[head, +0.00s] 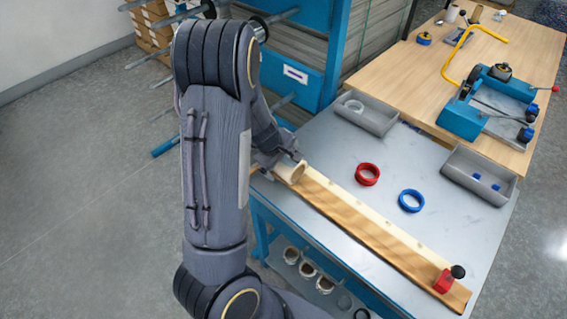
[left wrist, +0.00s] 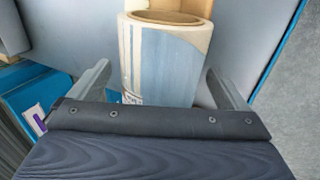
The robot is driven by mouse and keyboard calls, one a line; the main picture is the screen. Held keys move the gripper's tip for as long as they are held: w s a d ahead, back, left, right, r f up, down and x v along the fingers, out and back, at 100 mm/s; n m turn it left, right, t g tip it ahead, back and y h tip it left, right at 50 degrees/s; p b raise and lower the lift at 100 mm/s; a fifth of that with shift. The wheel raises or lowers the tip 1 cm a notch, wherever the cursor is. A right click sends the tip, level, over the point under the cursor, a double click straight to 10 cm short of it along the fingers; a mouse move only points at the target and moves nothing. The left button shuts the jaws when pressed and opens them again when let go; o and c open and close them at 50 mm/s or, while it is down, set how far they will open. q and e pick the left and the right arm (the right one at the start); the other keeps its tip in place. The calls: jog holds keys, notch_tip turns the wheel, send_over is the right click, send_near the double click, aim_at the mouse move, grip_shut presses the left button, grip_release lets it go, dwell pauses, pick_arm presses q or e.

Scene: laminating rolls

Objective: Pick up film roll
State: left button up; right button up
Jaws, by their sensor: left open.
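The film roll (left wrist: 165,60) is a pale, whitish-blue cylinder with a tan core. In the left wrist view it lies between the two fingers of my left gripper (left wrist: 158,90), with a gap on each side. In the head view the film roll (head: 290,172) sits at the left end of the wooden board on the grey table, partly hidden by my gripper. My left gripper (head: 280,160) is open over the roll, its fingers mostly hidden by my arm. My right gripper is not in view.
A wooden board (head: 375,232) with a red clamp (head: 444,281) runs along the table (head: 330,135). A red ring (head: 368,174), a blue ring (head: 411,200) and two grey trays (head: 378,122) (head: 463,178) are on the table. A blue rack (head: 310,90) stands behind my arm.

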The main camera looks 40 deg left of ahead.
pick_arm(q)
jog(key=shift+c, duration=0.5)
jog(key=c, duration=1.1)
jog(key=shift+r, duration=0.15)
jog(key=shift+c, duration=0.2)
